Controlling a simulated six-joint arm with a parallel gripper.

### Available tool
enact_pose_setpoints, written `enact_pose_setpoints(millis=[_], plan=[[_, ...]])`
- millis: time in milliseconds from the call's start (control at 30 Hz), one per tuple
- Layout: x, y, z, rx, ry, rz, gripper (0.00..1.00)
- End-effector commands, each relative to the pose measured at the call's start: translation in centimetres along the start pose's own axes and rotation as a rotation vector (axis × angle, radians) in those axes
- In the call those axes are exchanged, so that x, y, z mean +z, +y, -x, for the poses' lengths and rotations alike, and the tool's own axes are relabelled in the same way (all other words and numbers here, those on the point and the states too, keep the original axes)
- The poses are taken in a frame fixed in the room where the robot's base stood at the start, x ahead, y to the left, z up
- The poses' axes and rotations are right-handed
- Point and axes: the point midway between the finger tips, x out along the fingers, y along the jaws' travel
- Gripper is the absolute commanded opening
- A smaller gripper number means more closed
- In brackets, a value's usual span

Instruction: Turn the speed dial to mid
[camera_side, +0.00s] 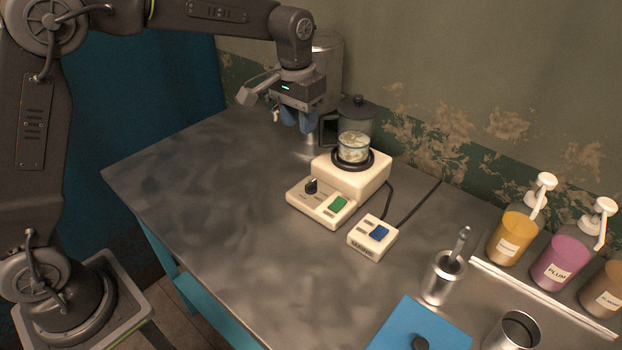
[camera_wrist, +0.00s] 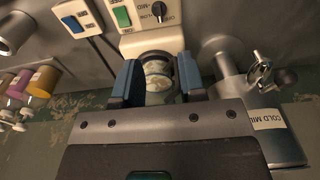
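The speed dial (camera_side: 311,186) is a small black knob on the front panel of a cream heater-stirrer unit (camera_side: 360,180). The dial also shows at the top of the wrist view (camera_wrist: 158,10), with a MID label beside it. I cannot tell clearly which mark it points at. My gripper (camera_side: 297,122) hangs above the table, behind and left of the unit, with blue fingertips pointing down. In the wrist view my gripper (camera_wrist: 158,76) has its fingers apart with nothing held. The glass vessel seen between them stands beyond, on the unit. The gripper is away from the dial.
A glass vessel (camera_side: 353,147) with pale contents stands on the unit's plate. A green switch (camera_side: 338,203) is beside the dial. A small box with a blue switch (camera_side: 379,232) is in front. A milk container (camera_wrist: 262,120) stands close to my gripper. The left tabletop is clear.

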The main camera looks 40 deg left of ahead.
Motion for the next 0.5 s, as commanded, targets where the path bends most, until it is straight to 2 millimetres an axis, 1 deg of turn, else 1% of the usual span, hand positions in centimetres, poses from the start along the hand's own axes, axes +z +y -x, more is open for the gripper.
enact_pose_setpoints(millis=[33, 100, 200, 367, 500], plan=[[-1.0, 0.2, -1.2, -0.001, -0.021, -0.001, 0.37], [-1.8, 0.4, -2.2, -0.002, -0.038, 0.000, 0.37], [-2.5, 0.6, -3.1, -0.003, -0.052, 0.000, 0.37], [-2.6, 0.6, -4.2, -0.004, -0.057, 0.001, 0.37], [-2.4, 0.6, -6.3, -0.004, -0.060, 0.001, 0.37]])
